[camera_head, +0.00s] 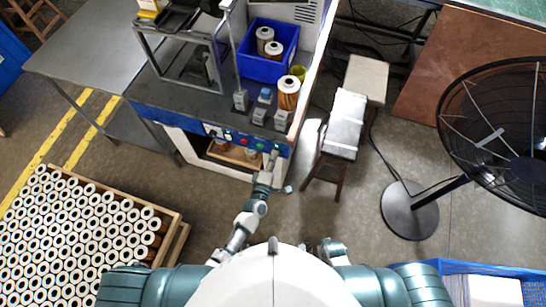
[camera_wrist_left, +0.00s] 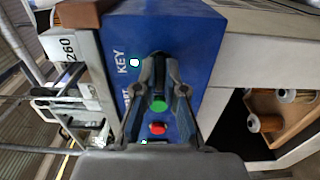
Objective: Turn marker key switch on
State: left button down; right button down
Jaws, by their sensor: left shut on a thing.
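The blue control panel (camera_head: 190,122) runs along the front of the workstation, and it fills the middle of the left wrist view (camera_wrist_left: 190,28). The word KEY is printed on it beside a lit white lamp (camera_wrist_left: 134,62). My left gripper (camera_head: 274,155) reaches the panel's right end. In the wrist view its fingers (camera_wrist_left: 158,62) are closed in at the key switch beside the KEY label. The fingertips mostly hide the switch, so its turned position cannot be told. A green button (camera_wrist_left: 158,105) and a red button (camera_wrist_left: 157,127) show between the fingers. My right gripper (camera_head: 333,249) is low beside my body.
Filter cartridges (camera_head: 288,92) and a blue bin (camera_head: 250,66) stand on the workstation. A wooden tray (camera_wrist_left: 280,125) sits on the shelf below. A stool (camera_head: 343,130) and a fan (camera_head: 408,208) stand to the right. A crate of cartridges (camera_head: 172,222) is at lower left.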

pick_arm(q)
jog(key=shift+d, duration=0.15)
jog(key=c, duration=1.3)
grip_release()
jog(key=shift+o, duration=0.2)
jog(key=shift+d+f, duration=0.1)
jog(key=shift+s, duration=0.1)
jog(key=v, duration=1.1)
jog(key=shift+s, duration=0.3)
